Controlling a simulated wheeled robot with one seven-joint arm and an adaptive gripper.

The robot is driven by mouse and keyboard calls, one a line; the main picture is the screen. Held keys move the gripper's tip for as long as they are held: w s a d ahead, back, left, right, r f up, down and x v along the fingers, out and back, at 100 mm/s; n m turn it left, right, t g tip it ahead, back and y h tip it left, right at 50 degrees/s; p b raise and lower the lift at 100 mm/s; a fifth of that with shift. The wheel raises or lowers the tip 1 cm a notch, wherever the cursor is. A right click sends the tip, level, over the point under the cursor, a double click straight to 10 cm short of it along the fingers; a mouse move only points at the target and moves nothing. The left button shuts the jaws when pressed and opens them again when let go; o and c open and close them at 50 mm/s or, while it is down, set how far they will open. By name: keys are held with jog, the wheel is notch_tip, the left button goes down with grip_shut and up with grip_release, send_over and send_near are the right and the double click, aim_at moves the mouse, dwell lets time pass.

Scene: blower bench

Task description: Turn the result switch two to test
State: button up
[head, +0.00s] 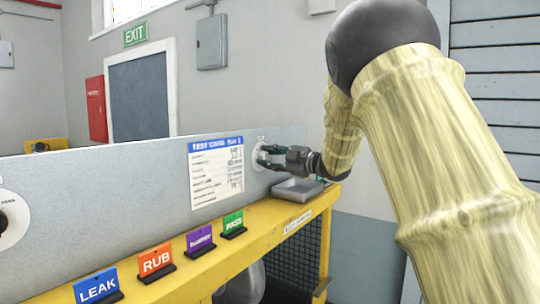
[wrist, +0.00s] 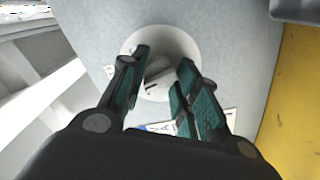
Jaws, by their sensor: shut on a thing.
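A round white switch dial (head: 259,155) is on the grey upright panel near its right end, and my gripper (head: 266,155) is at it. In the wrist view the dial (wrist: 183,40) is behind the fingers, and its grey knob (wrist: 160,70) is between the fingertips of my gripper (wrist: 164,72). The fingers are shut on the knob. The knob's pointer direction and the dial's labels cannot be read. Another white dial with a black knob (head: 4,221) is cut off at the left edge of the head view. Which dial is number two is not legible.
A printed sheet (head: 216,170) is on the panel left of my gripper. A grey tray (head: 297,189) sits below it on the yellow bench (head: 190,272). LEAK (head: 97,285), RUB (head: 156,259), purple (head: 199,237) and green (head: 233,221) signs stand along the bench front.

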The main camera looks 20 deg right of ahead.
jog(key=shift+r+m+p, duration=0.2)
jog(key=shift+m+p, duration=0.35)
jog(key=shift+m, duration=0.55)
jog(key=o, duration=1)
jog(key=shift+w+f, duration=0.1)
jog(key=shift+f, duration=0.05)
jog(key=shift+o, duration=0.2)
jog(key=v, duration=1.2)
